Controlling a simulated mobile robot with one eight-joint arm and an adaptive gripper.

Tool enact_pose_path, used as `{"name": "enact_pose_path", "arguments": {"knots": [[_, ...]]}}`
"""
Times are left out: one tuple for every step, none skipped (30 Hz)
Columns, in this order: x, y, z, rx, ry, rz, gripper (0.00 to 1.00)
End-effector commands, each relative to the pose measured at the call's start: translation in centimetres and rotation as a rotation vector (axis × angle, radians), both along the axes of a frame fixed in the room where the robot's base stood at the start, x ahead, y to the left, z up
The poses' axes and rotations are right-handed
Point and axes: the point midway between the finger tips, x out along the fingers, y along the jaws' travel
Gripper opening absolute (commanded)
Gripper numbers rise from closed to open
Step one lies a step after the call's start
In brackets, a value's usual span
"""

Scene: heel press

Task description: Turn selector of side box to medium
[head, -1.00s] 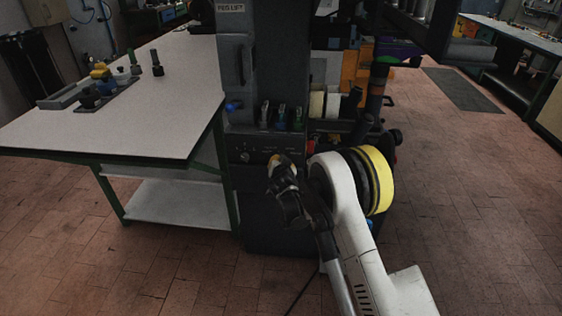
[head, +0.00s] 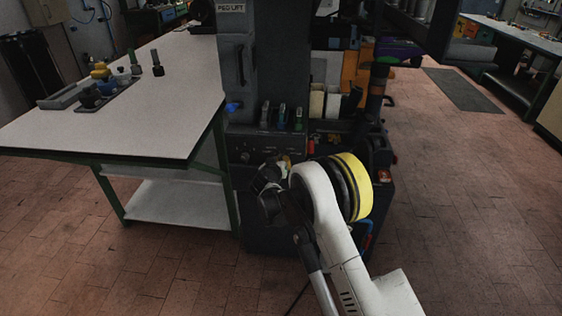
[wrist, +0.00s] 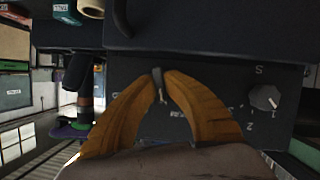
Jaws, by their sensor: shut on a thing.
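The side box (head: 262,150) is the dark front panel below the machine column. Its panel also fills much of the wrist view (wrist: 215,75). My gripper (wrist: 157,74) has its two orange fingers closed together at the tips on a small dark selector (wrist: 158,83) on the panel. The fingers hide most of the selector, and its setting cannot be read. Small white marks beside it are partly hidden. In the head view my gripper (head: 284,161) is at the right part of the panel, mostly hidden by my wrist.
A grey round knob (wrist: 265,97) with white marks around it sits on the same panel, apart from my fingers. Several coloured levers (head: 283,117) stand on the ledge above. A white-topped table (head: 150,110) is at the left. Open floor lies to the right.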

Motion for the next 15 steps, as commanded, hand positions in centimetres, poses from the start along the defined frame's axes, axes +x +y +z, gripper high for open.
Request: {"name": "enact_pose_path", "arguments": {"knots": [[0.03, 0.04, -0.01, -0.021, 0.0, 0.0, 0.0], [0.03, 0.05, -0.01, -0.031, 0.0, 0.0, 0.0], [0.03, 0.04, -0.02, -0.045, 0.002, 0.0, 0.0], [0.03, 0.04, -0.02, -0.055, 0.002, 0.0, 0.0], [0.02, 0.04, -0.02, -0.064, 0.002, 0.0, 0.0], [0.02, 0.04, -0.02, -0.073, 0.002, 0.0, 0.0], [0.02, 0.04, -0.02, -0.078, 0.003, 0.0, 0.0], [0.02, 0.04, -0.02, -0.083, 0.003, 0.001, 0.0], [0.02, 0.04, -0.02, -0.087, 0.003, 0.0, 0.0], [0.02, 0.04, -0.01, -0.09, 0.003, 0.0, 0.0], [0.02, 0.04, -0.01, -0.092, 0.003, 0.0, 0.0], [0.02, 0.04, -0.01, -0.094, 0.003, 0.0, 0.0], [0.02, 0.04, -0.01, -0.095, 0.003, 0.0, 0.0], [0.02, 0.04, -0.01, -0.095, 0.003, 0.0, 0.0], [0.02, 0.03, -0.01, -0.095, 0.003, 0.0, 0.0]]}}
